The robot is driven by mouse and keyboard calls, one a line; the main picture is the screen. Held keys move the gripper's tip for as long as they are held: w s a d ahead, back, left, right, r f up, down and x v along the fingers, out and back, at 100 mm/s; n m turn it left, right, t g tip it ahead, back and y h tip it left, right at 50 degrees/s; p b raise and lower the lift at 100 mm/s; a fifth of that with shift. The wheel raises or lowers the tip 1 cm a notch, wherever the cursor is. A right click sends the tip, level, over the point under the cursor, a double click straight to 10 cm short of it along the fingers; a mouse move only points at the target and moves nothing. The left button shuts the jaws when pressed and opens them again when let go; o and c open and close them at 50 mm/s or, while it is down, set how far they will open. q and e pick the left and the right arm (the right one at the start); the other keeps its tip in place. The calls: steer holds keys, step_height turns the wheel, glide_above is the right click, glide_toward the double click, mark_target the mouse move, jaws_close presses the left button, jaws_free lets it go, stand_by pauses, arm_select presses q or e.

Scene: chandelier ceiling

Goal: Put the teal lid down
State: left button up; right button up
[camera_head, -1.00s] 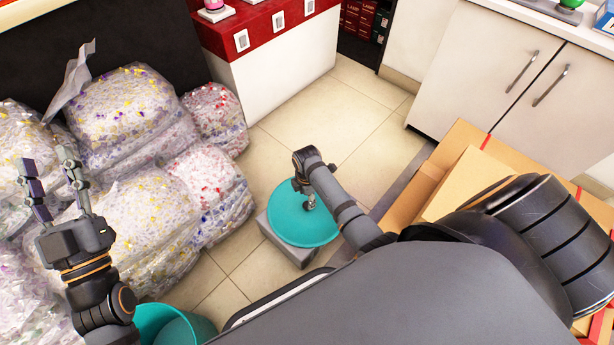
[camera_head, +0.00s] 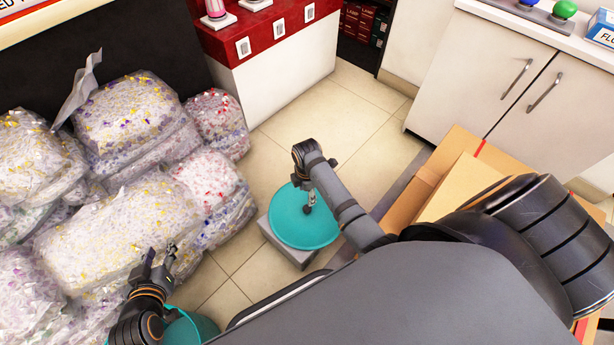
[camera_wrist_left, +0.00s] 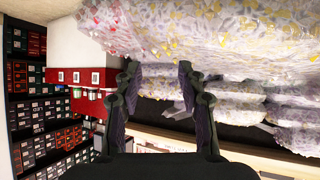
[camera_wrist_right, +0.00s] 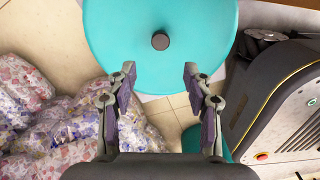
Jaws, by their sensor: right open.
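The teal lid (camera_head: 290,222) is a round disc lying flat on a low grey block (camera_head: 287,250) on the floor. In the right wrist view the lid (camera_wrist_right: 165,75) shows a dark round knob (camera_wrist_right: 160,41) at its middle. My right gripper (camera_wrist_right: 158,70) is open, with the lid beyond its fingertips and nothing between the fingers. In the head view my right arm hangs over the lid and hides part of it. My left gripper (camera_head: 162,254) is open and empty near the plastic bags at the lower left; its fingers (camera_wrist_left: 158,68) stand apart in the left wrist view.
A teal bin (camera_head: 190,328) stands at the lower left beside my base. Clear bags of shredded paper (camera_head: 120,230) are piled at the left. Cardboard boxes (camera_head: 465,180) stand at the right. Bare floor tiles (camera_head: 350,110) lie beyond the lid.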

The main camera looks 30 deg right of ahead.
arm_select(q)
steer(key=s+f+g, duration=0.1)
steer(key=f, duration=0.1)
steer(key=s+f+g, duration=0.1)
steer(key=s, duration=0.1)
steer(key=shift+s+d+f, duration=0.15)
steer(key=shift+s+f, duration=0.1)
steer(key=shift+f, duration=0.15)
arm_select(e)
steer(key=s+r+m+t, duration=0.4)
steer(key=r+m, duration=0.2)
steer(key=m, duration=0.2)
steer(key=s+a+r+m+t+y, duration=0.1)
steer(key=s+r+m+t, duration=0.3)
steer(key=m, duration=0.5)
steer(key=shift+s+a+r+t, duration=0.15)
steer(key=shift+a+r+t, duration=0.15)
steer(key=shift+r+t, duration=0.45)
steer(key=shift+s+r+g, duration=0.1)
steer(key=shift+g, duration=0.15)
